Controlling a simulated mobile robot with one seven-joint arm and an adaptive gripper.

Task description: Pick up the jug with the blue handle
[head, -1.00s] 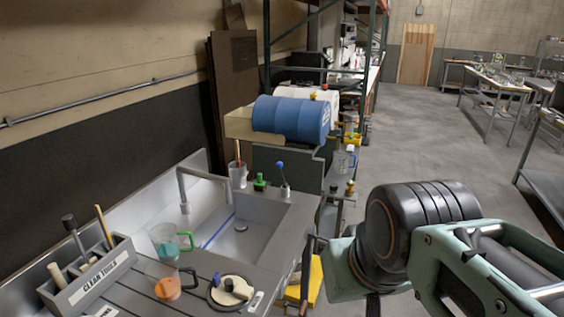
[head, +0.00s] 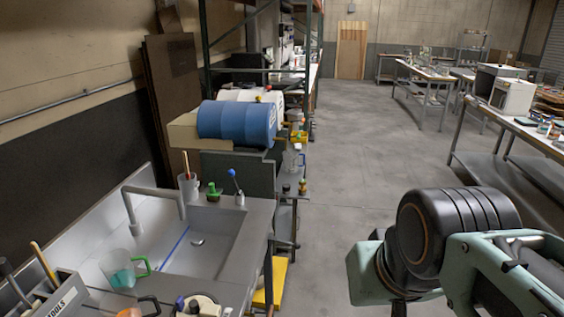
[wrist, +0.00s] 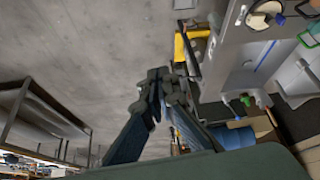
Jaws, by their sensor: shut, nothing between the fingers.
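A clear jug (head: 290,160) with what looks like a blue handle stands beside the front of the blue drum in the head view, on the drum stand. It is small there, and I cannot make it out in the wrist view. My gripper (wrist: 160,82) shows in the wrist view with its fingertips together, shut and empty, above the grey floor. It is well apart from the jug. In the head view only my arm shows at the lower right; my gripper is out of that view.
The blue drum (head: 237,121) lies on its side on the stand. The sink counter (head: 258,222) fills the lower left, with a dark-handled jug (head: 130,311) at its front. A yellow object (head: 270,282) sits low beside it. The floor (head: 350,150) is open; benches line the right.

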